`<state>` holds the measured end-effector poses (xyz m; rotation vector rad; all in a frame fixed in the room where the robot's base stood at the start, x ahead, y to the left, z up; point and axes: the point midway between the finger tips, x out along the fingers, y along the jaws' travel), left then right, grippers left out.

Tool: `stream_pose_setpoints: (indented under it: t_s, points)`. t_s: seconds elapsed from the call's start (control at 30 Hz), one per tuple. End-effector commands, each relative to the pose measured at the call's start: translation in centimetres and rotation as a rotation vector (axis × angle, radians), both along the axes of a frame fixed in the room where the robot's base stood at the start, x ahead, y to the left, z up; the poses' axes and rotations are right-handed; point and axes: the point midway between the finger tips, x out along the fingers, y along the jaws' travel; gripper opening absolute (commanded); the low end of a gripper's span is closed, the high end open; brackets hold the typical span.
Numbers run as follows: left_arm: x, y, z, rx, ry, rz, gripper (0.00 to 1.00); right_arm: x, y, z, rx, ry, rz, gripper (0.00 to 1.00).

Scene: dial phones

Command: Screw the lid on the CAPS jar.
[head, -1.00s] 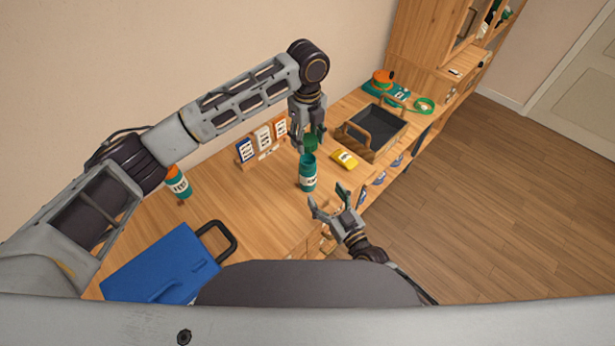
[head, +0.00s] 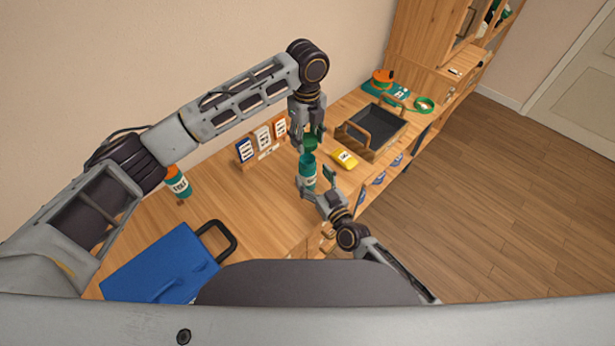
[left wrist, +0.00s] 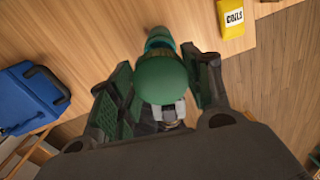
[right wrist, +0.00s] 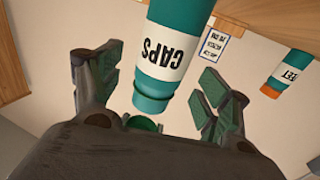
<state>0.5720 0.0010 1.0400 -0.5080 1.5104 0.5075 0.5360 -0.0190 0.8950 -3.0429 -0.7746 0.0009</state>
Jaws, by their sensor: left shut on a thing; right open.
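The teal CAPS jar (head: 308,172) stands upright on the table; its white CAPS label shows in the right wrist view (right wrist: 163,50). My left gripper (head: 310,140) is shut on the green lid (head: 309,147), which it holds just above the jar's mouth. In the left wrist view the lid (left wrist: 165,79) hides most of the jar (left wrist: 160,36). My right gripper (head: 318,186) is open at the near side of the jar. In the right wrist view its fingers (right wrist: 163,92) are spread to either side of the jar, apart from it.
A yellow COILS box (head: 345,159) lies right of the jar. A dark wooden-handled tray (head: 378,125) is behind it. A card stand (head: 263,150) is left of the jar. An orange-topped teal jar (head: 178,186) and a blue case (head: 160,263) are farther left.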

Motion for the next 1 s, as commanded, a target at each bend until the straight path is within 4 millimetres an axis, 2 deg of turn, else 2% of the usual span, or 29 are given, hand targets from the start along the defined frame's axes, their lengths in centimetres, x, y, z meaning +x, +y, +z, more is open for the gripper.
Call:
stream_pose_setpoints:
  t_s: [0.4,0.9,1.0]
  points:
    - [0.0,0.0,0.0,0.000,0.000,0.000,0.43,3.1,1.7,0.0,0.000,0.000,0.001,0.77]
    - [0.0,0.0,0.0,0.000,0.000,0.000,0.43,3.7,2.0,0.0,0.000,0.001,0.001,0.77]
    - [0.0,0.0,0.0,0.000,0.000,0.000,0.43,3.7,2.0,0.0,0.000,0.001,0.001,0.65]
